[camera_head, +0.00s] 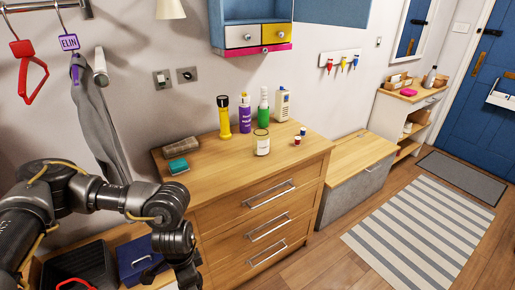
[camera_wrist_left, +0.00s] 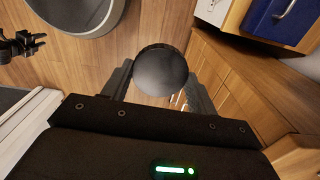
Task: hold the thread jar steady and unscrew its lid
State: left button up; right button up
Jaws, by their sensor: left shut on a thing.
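In the left wrist view a round, dark, smooth lid-like top (camera_wrist_left: 161,70) sits between the fingers of my left gripper (camera_wrist_left: 160,92), which is shut on the thing under it. I take this thing for the thread jar; its body is hidden below the top. In the head view my left arm reaches down at the lower left and its gripper is out of frame. My right gripper (camera_wrist_left: 36,43) shows small at the left edge of the left wrist view, away from the jar, with its fingers apart and nothing seen between them.
A wooden chest of drawers (camera_head: 263,210) bears a glass jar with a pale label (camera_head: 262,144), several bottles, a yellow torch (camera_head: 224,117) and small spools (camera_head: 298,141). A blue box (camera_head: 138,256) and a dark tray (camera_head: 82,262) lie at lower left. Open floor is at right.

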aim_at(261, 135)
jog(key=z, duration=1.55)
jog(key=i, duration=3)
jog(key=u, duration=2.2)
